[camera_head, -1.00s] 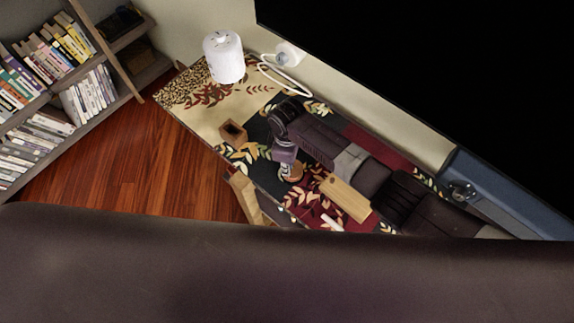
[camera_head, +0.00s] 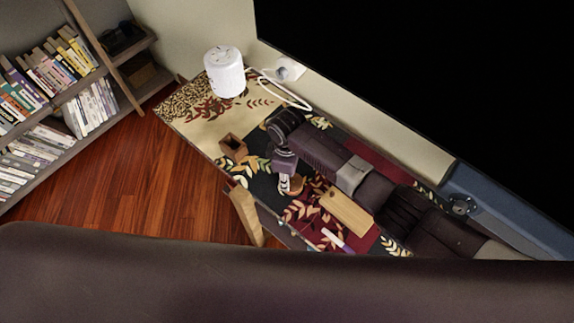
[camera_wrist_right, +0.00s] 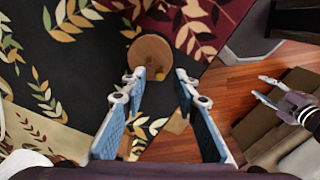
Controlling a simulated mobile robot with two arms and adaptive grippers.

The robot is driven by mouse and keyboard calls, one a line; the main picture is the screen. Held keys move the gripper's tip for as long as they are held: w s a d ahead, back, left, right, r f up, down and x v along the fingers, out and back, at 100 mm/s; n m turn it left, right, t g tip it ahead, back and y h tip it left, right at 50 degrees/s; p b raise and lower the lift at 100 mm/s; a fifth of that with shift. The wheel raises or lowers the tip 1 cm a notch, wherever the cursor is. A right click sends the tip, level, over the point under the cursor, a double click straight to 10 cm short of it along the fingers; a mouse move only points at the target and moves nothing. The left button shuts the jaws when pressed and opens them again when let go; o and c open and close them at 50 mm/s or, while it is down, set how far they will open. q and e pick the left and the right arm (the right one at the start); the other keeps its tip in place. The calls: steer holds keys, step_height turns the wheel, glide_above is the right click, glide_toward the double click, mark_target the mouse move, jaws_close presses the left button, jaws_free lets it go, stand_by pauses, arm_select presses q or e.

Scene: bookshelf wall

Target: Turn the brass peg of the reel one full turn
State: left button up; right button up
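The reel (camera_head: 296,186) stands on the patterned cloth, directly below my right gripper (camera_head: 287,178), which partly hides it. In the right wrist view its round wooden top (camera_wrist_right: 150,56) lies just beyond my fingertips.
A small open wooden box (camera_head: 233,147), a wooden board (camera_head: 346,211) and a white-and-purple pen-like stick (camera_head: 337,240) lie near the reel. A white cylinder (camera_head: 224,72) with a cord stands at the far corner. Bookshelves (camera_head: 60,90) stand left; open floor (camera_head: 135,180) lies between.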

step_height(320, 180, up, 10)
stand_by(0.4)
